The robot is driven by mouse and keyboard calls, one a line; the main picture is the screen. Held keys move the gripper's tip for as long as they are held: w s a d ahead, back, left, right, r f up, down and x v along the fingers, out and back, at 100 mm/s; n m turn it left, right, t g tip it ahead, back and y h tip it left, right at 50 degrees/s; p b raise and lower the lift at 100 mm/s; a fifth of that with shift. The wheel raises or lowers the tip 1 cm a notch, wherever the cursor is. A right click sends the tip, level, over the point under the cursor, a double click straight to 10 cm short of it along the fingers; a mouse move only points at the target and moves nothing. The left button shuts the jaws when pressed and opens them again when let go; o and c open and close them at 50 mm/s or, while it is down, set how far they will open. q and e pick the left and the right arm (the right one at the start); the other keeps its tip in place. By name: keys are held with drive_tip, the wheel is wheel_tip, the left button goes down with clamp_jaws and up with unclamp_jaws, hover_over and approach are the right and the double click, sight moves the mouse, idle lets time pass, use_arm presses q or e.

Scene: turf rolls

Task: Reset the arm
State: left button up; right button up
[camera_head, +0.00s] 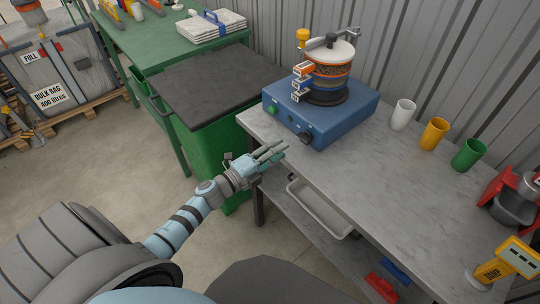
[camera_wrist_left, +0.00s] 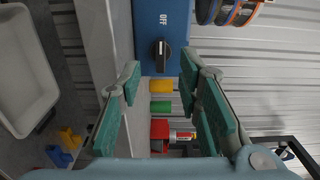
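My left gripper (camera_head: 272,152) reaches in from the left in the head view, near the front left edge of the grey worktable (camera_head: 372,165). In the left wrist view my left gripper (camera_wrist_left: 162,82) has its two green-padded fingers wide apart with nothing between them. The blue burner box (camera_head: 335,115) stands on the table just beyond the fingertips. Its black knob (camera_wrist_left: 160,48) shows beyond the fingers in the left wrist view, with "OFF" lettered by it; the fingers appear apart from it. My right gripper is in neither view.
An orange-banded pot (camera_head: 328,72) sits on the burner box. White (camera_head: 403,114), yellow (camera_head: 433,134) and green (camera_head: 468,155) cups stand right of it. A white tray (camera_head: 318,207) lies on the lower shelf. A green bin with a dark lid (camera_head: 212,82) stands left of the table.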

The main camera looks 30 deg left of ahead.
use_arm(q)
drive_tip(key=v, duration=0.4)
idle(0.3)
